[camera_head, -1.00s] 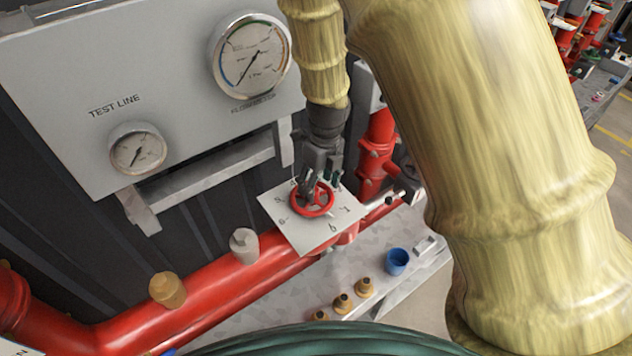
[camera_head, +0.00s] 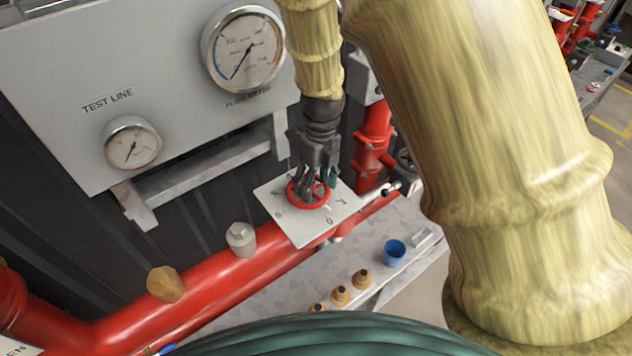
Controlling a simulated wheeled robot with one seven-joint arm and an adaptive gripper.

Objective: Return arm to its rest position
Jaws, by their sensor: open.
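My arm (camera_head: 480,170), in a pale yellow sleeve, fills the right of the head view and comes down at top centre to my dark gripper (camera_head: 310,188). The gripper points down at a small red handwheel (camera_head: 296,204) on a white numbered plate (camera_head: 325,227). Its fingers are open and overlap the wheel in the picture. I cannot tell whether they touch the wheel or are just above it. The gripper hides part of the wheel.
A grey panel with a large gauge (camera_head: 243,50) and a small TEST LINE gauge (camera_head: 131,143) stands behind. A red pipe (camera_head: 200,288) runs below. A blue cup (camera_head: 394,252) and brass fittings (camera_head: 341,294) are on a grey shelf.

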